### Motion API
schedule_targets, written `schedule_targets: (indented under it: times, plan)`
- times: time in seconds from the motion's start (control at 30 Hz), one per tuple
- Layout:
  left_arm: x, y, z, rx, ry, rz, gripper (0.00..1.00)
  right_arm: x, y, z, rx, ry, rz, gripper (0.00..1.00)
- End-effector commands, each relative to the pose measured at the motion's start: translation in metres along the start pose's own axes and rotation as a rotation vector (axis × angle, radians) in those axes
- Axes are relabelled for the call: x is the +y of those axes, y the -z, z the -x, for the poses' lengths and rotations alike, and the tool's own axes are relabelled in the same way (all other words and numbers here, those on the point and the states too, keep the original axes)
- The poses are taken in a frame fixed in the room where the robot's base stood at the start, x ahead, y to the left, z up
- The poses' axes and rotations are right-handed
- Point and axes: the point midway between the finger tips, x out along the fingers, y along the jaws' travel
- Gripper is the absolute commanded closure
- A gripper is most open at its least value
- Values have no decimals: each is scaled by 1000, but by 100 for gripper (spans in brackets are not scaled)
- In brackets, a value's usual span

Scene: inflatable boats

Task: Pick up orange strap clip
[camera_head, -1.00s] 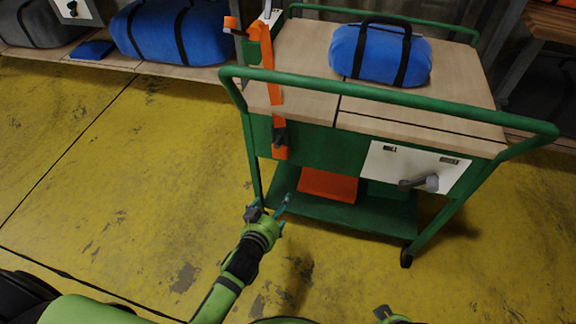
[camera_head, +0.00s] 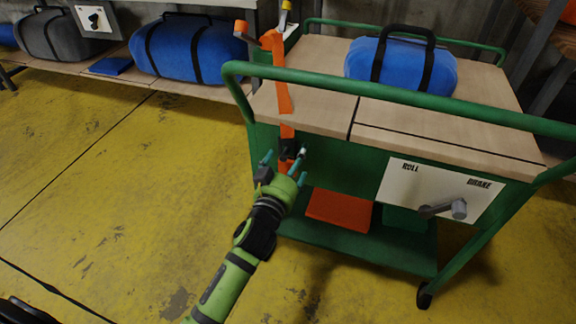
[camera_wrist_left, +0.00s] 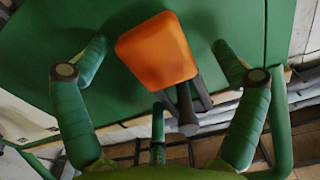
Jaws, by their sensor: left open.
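The orange strap (camera_head: 284,97) lies over the near edge of the green cart and hangs down its front panel. Its black clip (camera_head: 288,147) is near the hanging end, partly hidden by my gripper. My left gripper (camera_head: 284,160) is open just below and in front of the clip. In the left wrist view the orange strap end (camera_wrist_left: 155,48) shows between the spread fingers of my left gripper (camera_wrist_left: 160,52), with a dark clip part (camera_wrist_left: 187,112) beside it. No finger visibly touches it. My right gripper is not in view.
A blue bag (camera_head: 410,68) is on the cart top. A white panel with a crank (camera_head: 440,198) is on the right, and an orange box (camera_head: 339,208) on the lower shelf. Yellow floor is clear at left.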

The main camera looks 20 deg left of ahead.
Motion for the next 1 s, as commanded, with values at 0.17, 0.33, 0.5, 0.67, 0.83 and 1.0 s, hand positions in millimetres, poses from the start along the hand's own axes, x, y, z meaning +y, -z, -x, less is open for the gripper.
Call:
schedule_targets:
  times: [0.17, 0.33, 0.5, 0.67, 0.83, 1.0]
  plan:
    - [0, -1, -3, -2, 0, 0, 5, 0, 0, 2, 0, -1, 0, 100]
    - [0, 0, -3, -2, 0, 0, 37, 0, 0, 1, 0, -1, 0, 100]
    - [0, 0, -3, -2, 0, 0, 72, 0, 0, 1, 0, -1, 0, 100]
    - [0, 0, -3, 0, 0, 0, 72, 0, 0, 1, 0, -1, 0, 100]
    - [0, 1, -3, 0, 0, 0, 72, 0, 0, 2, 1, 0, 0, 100]
    - [0, 6, -3, 1, 0, 1, 72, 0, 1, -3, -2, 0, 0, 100]
